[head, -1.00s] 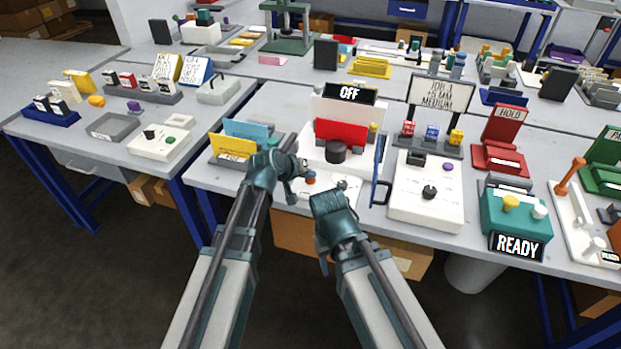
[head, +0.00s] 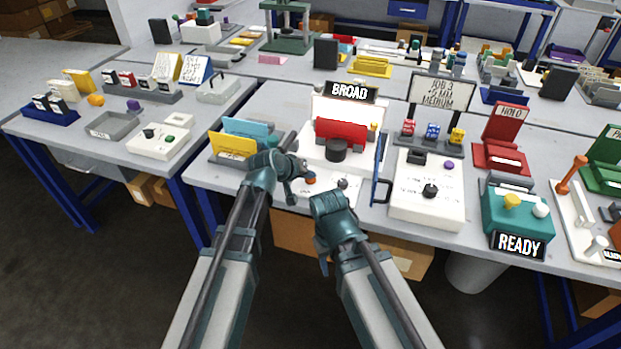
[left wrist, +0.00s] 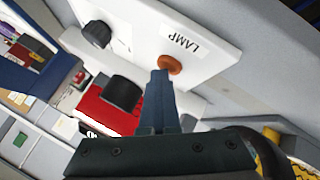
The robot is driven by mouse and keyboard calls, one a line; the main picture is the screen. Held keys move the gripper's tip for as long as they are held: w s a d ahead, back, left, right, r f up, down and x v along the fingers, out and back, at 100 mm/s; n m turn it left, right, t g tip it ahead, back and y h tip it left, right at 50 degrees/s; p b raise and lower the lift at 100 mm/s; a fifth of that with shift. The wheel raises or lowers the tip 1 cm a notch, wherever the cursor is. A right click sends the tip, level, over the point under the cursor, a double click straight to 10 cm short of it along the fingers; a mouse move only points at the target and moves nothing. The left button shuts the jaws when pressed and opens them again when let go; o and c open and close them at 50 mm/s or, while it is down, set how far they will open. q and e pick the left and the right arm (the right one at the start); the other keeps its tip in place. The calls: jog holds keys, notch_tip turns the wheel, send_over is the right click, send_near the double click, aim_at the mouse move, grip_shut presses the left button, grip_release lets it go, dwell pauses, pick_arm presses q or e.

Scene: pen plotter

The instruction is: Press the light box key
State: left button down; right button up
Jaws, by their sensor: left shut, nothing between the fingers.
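The light box (head: 315,150) is white, with a bright panel behind a red block (head: 341,131). The sign (head: 350,91) on top reads BROAD. The orange round key (head: 311,181) is on a low white plate in front; in the left wrist view the key (left wrist: 169,64) sits beside the word LAMP. My left gripper (head: 303,178) is shut and empty, its fingertips at the key. In the left wrist view they overlap the key's edge and seem to touch it. My right gripper (head: 330,203) is near the table's front edge; its fingers are hidden.
A black knob (head: 336,151) stands before the red block. A blue upright panel with a handle (head: 378,168) is right of the light box. Yellow and blue cards (head: 233,144) stand in a holder at left. A white box with a knob (head: 428,205) is further right.

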aim_at(309, 181)
pick_arm(q)
jog(key=shift+r, duration=0.1)
jog(key=shift+r+p, duration=0.3)
jog(key=shift+p, duration=0.1)
dwell(0.3)
notch_tip(309, 181, up, 6)
jog(key=p, duration=0.6)
jog(key=shift+r, duration=0.1)
jog(key=s+a+f+m+g+y+p, duration=0.1)
jog(key=s+a+m+g+y+p, duration=0.1)
jog(key=s, duration=1.1)
jog(key=s+a+m+g+y+p, duration=0.3)
jog(key=s+g+y, duration=0.1)
jog(key=s, duration=0.8)
jog(key=shift+s+a+f+m+g+y, duration=0.3)
jog(key=shift+s+f+g+y, duration=0.1)
jog(key=shift+g, duration=0.5)
